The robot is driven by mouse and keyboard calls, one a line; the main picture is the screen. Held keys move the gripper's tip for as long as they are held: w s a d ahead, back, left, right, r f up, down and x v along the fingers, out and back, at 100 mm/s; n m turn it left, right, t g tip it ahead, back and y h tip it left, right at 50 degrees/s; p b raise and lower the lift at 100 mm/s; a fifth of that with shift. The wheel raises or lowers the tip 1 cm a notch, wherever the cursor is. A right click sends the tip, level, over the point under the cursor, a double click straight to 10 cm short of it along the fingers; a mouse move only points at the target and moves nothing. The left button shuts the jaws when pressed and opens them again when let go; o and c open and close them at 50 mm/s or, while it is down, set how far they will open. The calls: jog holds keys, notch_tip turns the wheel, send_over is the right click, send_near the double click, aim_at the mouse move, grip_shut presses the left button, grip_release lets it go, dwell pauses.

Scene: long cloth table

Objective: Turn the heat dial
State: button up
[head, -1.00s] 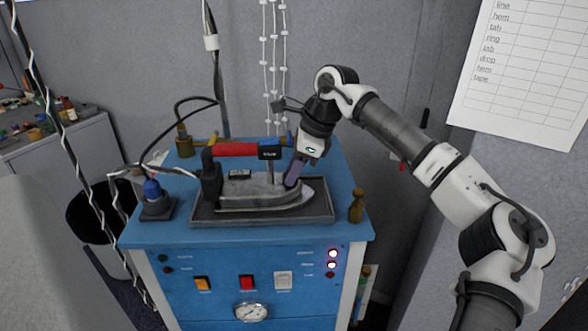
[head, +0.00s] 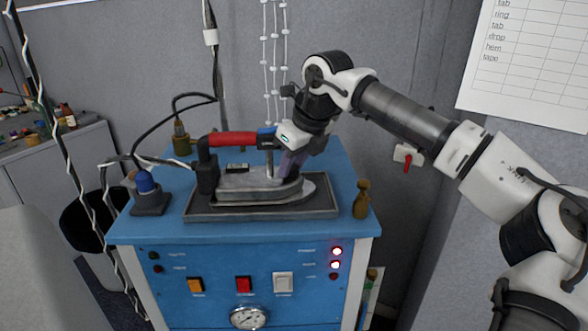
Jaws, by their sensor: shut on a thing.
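A steam iron (head: 252,188) with a red handle (head: 233,139) lies flat in a dark tray (head: 220,212) on a blue workstation. Its tip points right. My gripper (head: 291,166) comes down from above at the front part of the iron, to the right of the handle. Its fingers are shut on what appears to be the heat dial on top of the iron. The fingers hide the dial, so its marks and angle cannot be seen.
The blue cabinet (head: 210,277) has switches and a pressure gauge (head: 249,316) on its front. A blue-capped part (head: 146,184) and cables stand at the left.

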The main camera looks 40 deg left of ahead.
jog(key=shift+m+t+b, duration=0.3)
jog(key=shift+m, duration=0.3)
jog(key=o, duration=1)
jog(key=b+v, duration=0.1)
jog(key=v, duration=1.3)
jog(key=shift+a, duration=0.1)
